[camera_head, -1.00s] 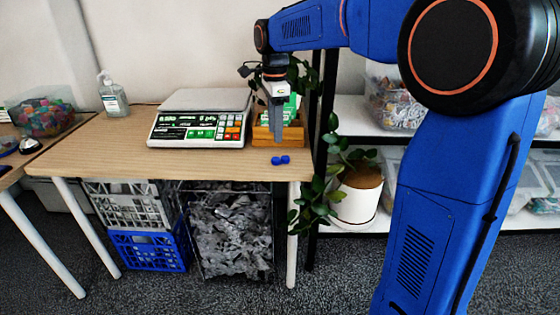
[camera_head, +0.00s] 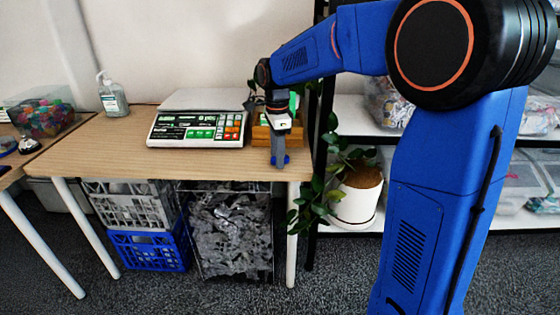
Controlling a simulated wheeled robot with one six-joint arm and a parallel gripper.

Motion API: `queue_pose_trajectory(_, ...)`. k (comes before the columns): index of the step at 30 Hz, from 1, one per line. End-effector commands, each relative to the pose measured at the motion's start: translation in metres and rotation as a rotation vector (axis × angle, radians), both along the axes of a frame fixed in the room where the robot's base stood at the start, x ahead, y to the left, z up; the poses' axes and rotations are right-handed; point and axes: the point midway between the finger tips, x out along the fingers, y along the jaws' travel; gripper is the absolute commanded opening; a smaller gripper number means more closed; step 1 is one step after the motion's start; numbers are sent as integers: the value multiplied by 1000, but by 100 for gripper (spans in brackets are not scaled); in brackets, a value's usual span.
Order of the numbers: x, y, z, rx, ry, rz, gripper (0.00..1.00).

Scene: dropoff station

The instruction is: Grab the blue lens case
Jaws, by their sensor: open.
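The blue lens case (camera_head: 287,159) lies on the wooden table (camera_head: 100,158) near its front right corner. It is small, with two round lobes, and is partly hidden behind my gripper's fingers. My gripper (camera_head: 278,163) points straight down at the lens case, with its fingertips low at about the table's height. A bit of blue shows on either side of the fingers. The jaws are open; from this view I cannot tell whether the fingers touch the case.
A scale (camera_head: 197,128) stands to the left of my gripper. A wooden box (camera_head: 263,133) is close behind it. A plant in a white pot (camera_head: 355,203) stands right of the table. A sanitizer bottle (camera_head: 112,96) is at the back left. The table's left front is clear.

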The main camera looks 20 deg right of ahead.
Motion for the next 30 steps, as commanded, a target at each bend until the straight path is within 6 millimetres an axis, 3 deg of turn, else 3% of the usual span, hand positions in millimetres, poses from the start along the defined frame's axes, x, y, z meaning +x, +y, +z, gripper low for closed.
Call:
queue_pose_trajectory(3,0,0,0,0,0,0,44)
queue_pose_trajectory(4,0,0,0,0,0,0,39)
queue_pose_trajectory(9,0,0,0,0,0,0,0)
queue_pose_trajectory(22,1,0,6,0,-2,0,0)
queue_pose_trajectory(30,1,0,49,0,-3,0,0)
